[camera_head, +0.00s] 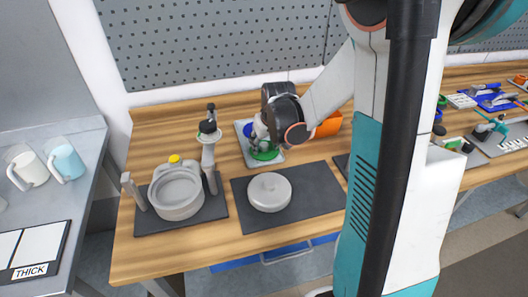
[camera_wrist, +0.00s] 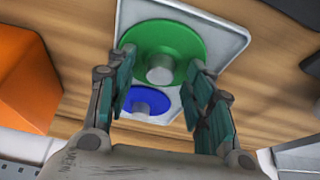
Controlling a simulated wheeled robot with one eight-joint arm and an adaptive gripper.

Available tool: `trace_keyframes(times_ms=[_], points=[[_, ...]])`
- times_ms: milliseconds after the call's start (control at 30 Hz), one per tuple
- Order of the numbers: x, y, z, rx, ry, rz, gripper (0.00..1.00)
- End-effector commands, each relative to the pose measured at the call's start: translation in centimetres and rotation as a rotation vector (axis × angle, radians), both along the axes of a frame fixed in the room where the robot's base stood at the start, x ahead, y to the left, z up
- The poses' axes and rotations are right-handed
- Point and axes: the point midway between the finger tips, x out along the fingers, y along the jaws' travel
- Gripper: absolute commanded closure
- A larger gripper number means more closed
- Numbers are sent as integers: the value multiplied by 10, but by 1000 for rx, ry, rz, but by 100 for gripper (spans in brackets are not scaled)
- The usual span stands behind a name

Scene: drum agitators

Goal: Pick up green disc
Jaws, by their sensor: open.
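The green disc (camera_wrist: 178,44) lies on a light grey tray (camera_wrist: 226,14) and has a grey knob (camera_wrist: 160,70) at its centre. In the wrist view my gripper (camera_wrist: 160,72) is open, with one finger on each side of the knob. I cannot tell whether the fingers touch the disc. In the head view the green disc (camera_head: 264,153) shows just below my gripper, which hides part of it. A blue disc (camera_wrist: 146,101) lies next to the green one on the same tray.
An orange block (camera_head: 328,124) stands right of the tray. A grey pot (camera_head: 176,192) on a dark mat is at the left, and a round white lid (camera_head: 269,192) lies on another dark mat in front. A perforated panel (camera_head: 220,40) stands behind the wooden table.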

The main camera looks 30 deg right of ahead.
Motion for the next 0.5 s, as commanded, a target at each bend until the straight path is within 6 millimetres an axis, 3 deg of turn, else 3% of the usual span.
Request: trace_keyframes(times_ms=[100, 300, 500], points=[[0, 0, 1, 0, 0, 0, 54], [0, 0, 1, 0, 0, 0, 100], [0, 0, 1, 0, 0, 0, 100]])
